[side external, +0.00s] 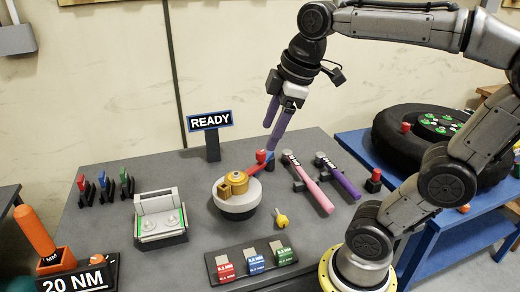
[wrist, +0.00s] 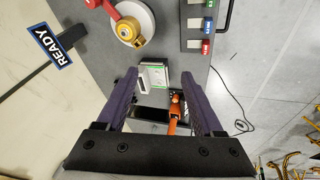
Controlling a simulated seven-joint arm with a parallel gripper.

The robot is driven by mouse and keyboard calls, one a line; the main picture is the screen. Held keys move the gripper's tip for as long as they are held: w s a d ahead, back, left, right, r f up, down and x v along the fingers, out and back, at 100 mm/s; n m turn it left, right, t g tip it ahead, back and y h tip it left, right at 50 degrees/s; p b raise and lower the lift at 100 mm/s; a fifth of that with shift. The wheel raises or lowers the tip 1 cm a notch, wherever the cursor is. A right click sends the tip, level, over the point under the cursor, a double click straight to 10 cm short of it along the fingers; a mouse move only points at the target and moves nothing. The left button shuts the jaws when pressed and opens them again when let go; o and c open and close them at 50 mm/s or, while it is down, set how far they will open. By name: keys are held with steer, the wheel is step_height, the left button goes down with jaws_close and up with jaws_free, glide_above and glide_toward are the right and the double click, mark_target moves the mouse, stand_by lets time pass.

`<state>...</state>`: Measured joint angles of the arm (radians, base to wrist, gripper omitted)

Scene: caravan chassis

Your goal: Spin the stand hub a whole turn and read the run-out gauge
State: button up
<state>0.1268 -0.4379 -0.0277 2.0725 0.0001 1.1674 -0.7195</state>
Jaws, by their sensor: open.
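The stand hub (side external: 236,183) is a brass-coloured piece on a round white base (side external: 238,207) in the middle of the grey bench. It also shows at the top of the wrist view (wrist: 128,30). A red-ended lever reaches from the hub toward upper right. My gripper (side external: 269,140) hangs above and behind the hub in the side view, pointing down. Its purple fingers stand apart in the wrist view (wrist: 158,76) with nothing between them. I cannot tell from the side view whether a finger touches the lever. A sign (side external: 209,120) reads READY; I cannot pick out a separate run-out gauge.
Pink and purple torque wrenches (side external: 312,190) lie right of the hub. A grey device with green strips (side external: 161,218) sits left. A tray of coloured blocks (side external: 252,262) is in front, with a yellow knob (side external: 281,219) nearby. A tyre (side external: 405,137) lies on a blue table.

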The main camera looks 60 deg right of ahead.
steer(key=w+d+r+n+g, duration=0.1)
steer(key=w+d, duration=0.3)
steer(key=w, duration=0.2)
steer(key=m+g, duration=0.2)
steer(key=g, duration=0.1)
glide_above(261, 152)
step_height(261, 152, down, 8)
steer(key=f, duration=0.1)
steer(key=shift+y, duration=0.3)
step_height(261, 152, down, 13)
steer(key=shift+r, duration=0.2)
jaws_close()
steer(key=shift+r, duration=0.1)
